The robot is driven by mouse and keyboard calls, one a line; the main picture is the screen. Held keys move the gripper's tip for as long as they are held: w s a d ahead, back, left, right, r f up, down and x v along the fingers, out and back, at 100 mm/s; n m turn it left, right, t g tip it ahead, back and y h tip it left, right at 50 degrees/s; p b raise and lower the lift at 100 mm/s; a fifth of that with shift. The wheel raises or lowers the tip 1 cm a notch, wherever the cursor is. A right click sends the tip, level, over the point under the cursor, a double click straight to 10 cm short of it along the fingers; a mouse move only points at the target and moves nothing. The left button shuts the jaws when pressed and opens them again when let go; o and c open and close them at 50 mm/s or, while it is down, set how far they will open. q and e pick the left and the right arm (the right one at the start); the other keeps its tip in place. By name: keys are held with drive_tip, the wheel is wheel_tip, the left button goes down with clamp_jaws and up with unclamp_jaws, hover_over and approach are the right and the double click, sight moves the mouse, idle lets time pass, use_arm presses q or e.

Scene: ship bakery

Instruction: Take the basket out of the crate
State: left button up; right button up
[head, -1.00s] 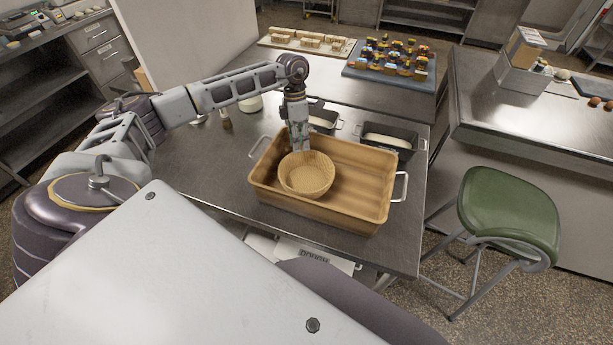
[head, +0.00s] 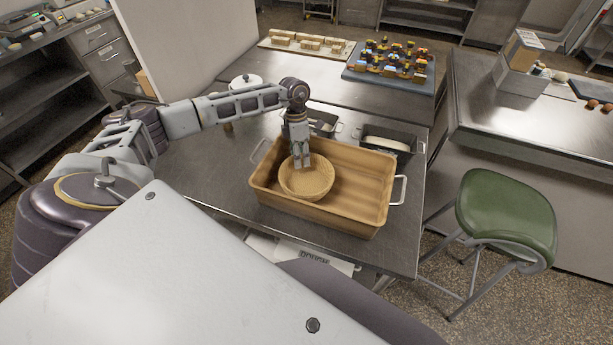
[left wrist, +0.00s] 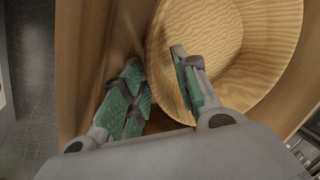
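The basket (head: 318,191), round and ribbed tan, sits in the left part of the crate, and it fills the right of the left wrist view (left wrist: 208,28). The crate (head: 358,190) is a tan rectangular tub with metal handles on the table. My left gripper (head: 300,164) reaches down at the basket's back rim. In the left wrist view my left gripper (left wrist: 158,62) is open, with one finger inside the basket and the others outside it. The rim runs between them. I cannot see contact on both sides. My right gripper is not in view.
Two dark loaf tins, one at the crate's back left (head: 322,122) and one behind its right part (head: 388,143), stand close to it. A board of pale pieces (head: 306,45) and a tray of small items (head: 390,68) lie farther back. A green stool (head: 507,210) stands right.

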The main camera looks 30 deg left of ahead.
use_arm(q)
drive_tip(key=shift+c, duration=0.4)
clamp_jaws()
drive_tip(key=shift+r, duration=0.15)
drive_tip(key=v, duration=0.2)
drive_tip(key=d+b+v, duration=0.1)
drive_tip(key=v, duration=0.2)
drive_tip(key=s+v, duration=0.1)
drive_tip(key=v, duration=0.2)
drive_tip(key=shift+s+d+r, duration=0.1)
drive_tip(key=shift+d+r, duration=0.1)
drive_tip(key=shift+d, duration=0.05)
drive_tip(key=shift+r+b, duration=0.3)
drive_tip(key=shift+r, duration=0.55)
